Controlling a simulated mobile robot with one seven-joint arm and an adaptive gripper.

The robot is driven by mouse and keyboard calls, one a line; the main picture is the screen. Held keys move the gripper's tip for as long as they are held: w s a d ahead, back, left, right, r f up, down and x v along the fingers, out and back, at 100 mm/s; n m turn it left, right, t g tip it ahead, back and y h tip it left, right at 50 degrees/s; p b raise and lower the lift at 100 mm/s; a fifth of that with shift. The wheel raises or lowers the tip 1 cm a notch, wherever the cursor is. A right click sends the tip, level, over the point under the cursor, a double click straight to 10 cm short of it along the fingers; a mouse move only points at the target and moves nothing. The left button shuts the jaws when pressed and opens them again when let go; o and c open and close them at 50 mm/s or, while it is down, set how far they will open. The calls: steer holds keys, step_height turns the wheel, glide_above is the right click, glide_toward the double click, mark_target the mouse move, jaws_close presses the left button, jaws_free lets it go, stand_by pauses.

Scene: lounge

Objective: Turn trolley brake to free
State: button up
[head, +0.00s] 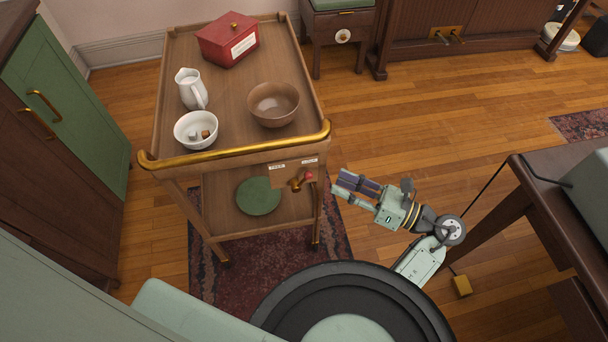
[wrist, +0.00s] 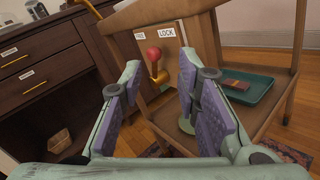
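The trolley (head: 160,100) is wooden with a brass front rail. The brake lever (head: 297,183) is brass with a red knob and sits on a plate at the trolley's front right. In the wrist view the brake lever (wrist: 159,76) stands roughly upright, red knob up. I cannot tell exactly which label the lever points to. My gripper (head: 339,187) is open and empty, right of the lever and apart from it. In the wrist view the lever shows between the fingers.
On the trolley top are a red box (head: 228,39), a white jug (head: 190,88), a white bowl (head: 196,130) and a brown bowl (head: 273,104). A green plate (head: 258,196) lies on the lower shelf. A dark table (head: 530,185) stands at right; open floor lies between.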

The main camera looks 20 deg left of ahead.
mark_target(304, 182)
steer(key=shift+h, duration=0.3)
steer(key=a+p, duration=0.1)
steer(key=a, duration=0.2)
steer(key=a+f+p, duration=0.1)
steer(key=a, duration=0.2)
steer(key=a+p, duration=0.1)
steer(key=a, duration=0.3)
steer(key=shift+s+f+p, duration=0.3)
steer(key=shift+s, duration=0.1)
jaws_close()
